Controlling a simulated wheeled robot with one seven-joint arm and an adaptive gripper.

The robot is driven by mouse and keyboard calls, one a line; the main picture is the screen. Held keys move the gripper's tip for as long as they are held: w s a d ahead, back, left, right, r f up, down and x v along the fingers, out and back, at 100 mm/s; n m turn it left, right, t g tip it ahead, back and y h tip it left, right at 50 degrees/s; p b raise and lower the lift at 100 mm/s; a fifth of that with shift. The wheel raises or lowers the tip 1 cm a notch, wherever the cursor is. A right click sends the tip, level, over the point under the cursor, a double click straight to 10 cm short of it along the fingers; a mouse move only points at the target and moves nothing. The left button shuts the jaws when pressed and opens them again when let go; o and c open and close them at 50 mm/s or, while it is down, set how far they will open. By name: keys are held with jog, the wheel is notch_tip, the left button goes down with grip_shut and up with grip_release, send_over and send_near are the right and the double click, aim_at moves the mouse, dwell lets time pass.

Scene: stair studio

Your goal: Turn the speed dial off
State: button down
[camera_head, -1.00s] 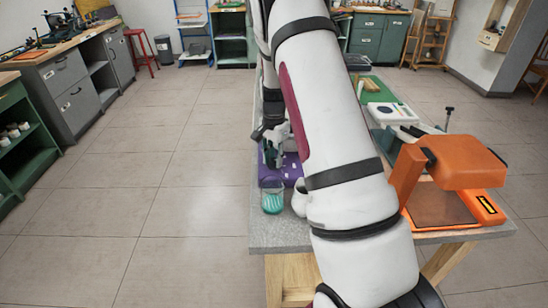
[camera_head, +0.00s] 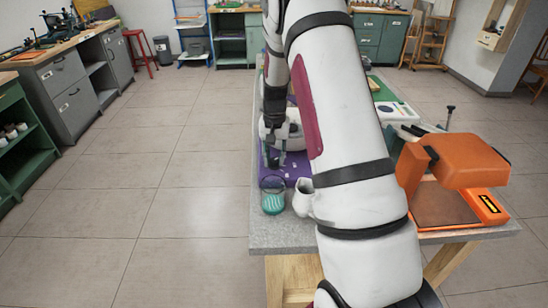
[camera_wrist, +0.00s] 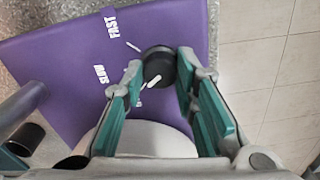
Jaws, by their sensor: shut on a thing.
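The speed dial (camera_wrist: 158,62) is a dark round knob on a purple machine body (camera_wrist: 60,60), with a white pointer line on it. White marks reading FAST and SLOW are printed beside it, with short white ticks around the knob. My gripper (camera_wrist: 161,70) is shut on the dial, one teal-backed finger on each side of it in the wrist view. In the head view my gripper (camera_head: 276,158) is low over the purple body (camera_head: 296,170); the dial cannot be made out there, and my arm hides part of the machine.
A cup with teal contents (camera_head: 273,202) and a white jug (camera_head: 303,198) stand close in front of the machine on the grey tabletop (camera_head: 270,236). An orange device (camera_head: 465,165) stands right of my arm. Floor to the left is clear.

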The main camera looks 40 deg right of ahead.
aim_at(274, 160)
jog(key=shift+n, duration=1)
jog(key=c, duration=1.3)
grip_release()
notch_tip(274, 160, up, 12)
jog(key=shift+r, duration=0.1)
